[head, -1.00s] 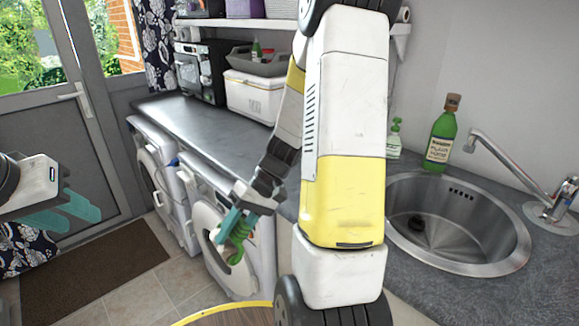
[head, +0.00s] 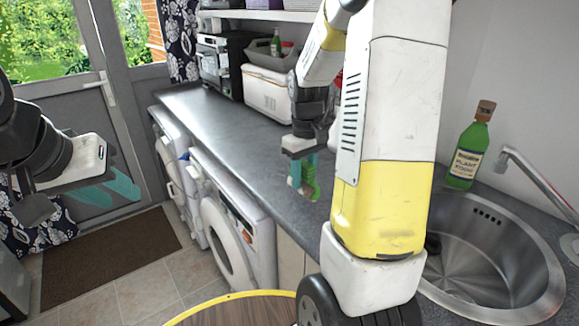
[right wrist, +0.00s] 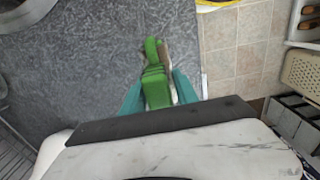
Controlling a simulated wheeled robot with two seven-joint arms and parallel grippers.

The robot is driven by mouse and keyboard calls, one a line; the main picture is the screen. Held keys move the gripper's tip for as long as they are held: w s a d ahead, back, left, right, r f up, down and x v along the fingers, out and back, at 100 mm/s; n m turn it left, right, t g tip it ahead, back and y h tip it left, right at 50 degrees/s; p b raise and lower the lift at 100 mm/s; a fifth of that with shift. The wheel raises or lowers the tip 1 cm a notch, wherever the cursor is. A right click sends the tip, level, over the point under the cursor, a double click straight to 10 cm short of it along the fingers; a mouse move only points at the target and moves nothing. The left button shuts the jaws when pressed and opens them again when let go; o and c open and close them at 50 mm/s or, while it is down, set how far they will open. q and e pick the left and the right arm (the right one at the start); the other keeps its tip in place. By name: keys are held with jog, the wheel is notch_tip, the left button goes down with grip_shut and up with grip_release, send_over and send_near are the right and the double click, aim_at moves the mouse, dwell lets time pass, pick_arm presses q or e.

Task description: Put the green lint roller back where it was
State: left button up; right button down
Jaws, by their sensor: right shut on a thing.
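The green lint roller (right wrist: 154,80) is held between the teal fingers of my right gripper (right wrist: 158,90) in the right wrist view, with its far end pointing away from the wrist. In the head view my right gripper (head: 303,178) points down over the front part of the grey counter, with a bit of the green roller (head: 312,180) showing at its fingers. I cannot tell whether the roller touches the counter. My left gripper (head: 118,190) is at the far left, away from the counter, its teal fingers apart with nothing seen between them.
The grey counter (head: 240,125) is clear along its front. A white box (head: 268,95), a grey basket (head: 268,58) and a black microwave (head: 222,62) stand at the back. A green bottle (head: 470,150) stands by the steel sink (head: 500,250). Washing machines (head: 230,235) are below.

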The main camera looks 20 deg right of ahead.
jog(key=w+d, duration=0.1)
jog(key=w, duration=0.1)
jog(key=w+d, duration=0.1)
jog(key=w, duration=0.2)
jog(key=w+d, duration=0.1)
jog(key=w, duration=0.1)
jog(key=shift+w+f, duration=0.2)
jog(key=shift+f, duration=0.2)
jog(key=shift+w+d+f, duration=0.1)
jog(key=shift+w+f, duration=0.05)
jog(key=shift+f, duration=1.6)
jog(key=shift+f, duration=0.1)
jog(key=c, duration=0.9)
grip_release()
jog(key=shift+c, duration=0.2)
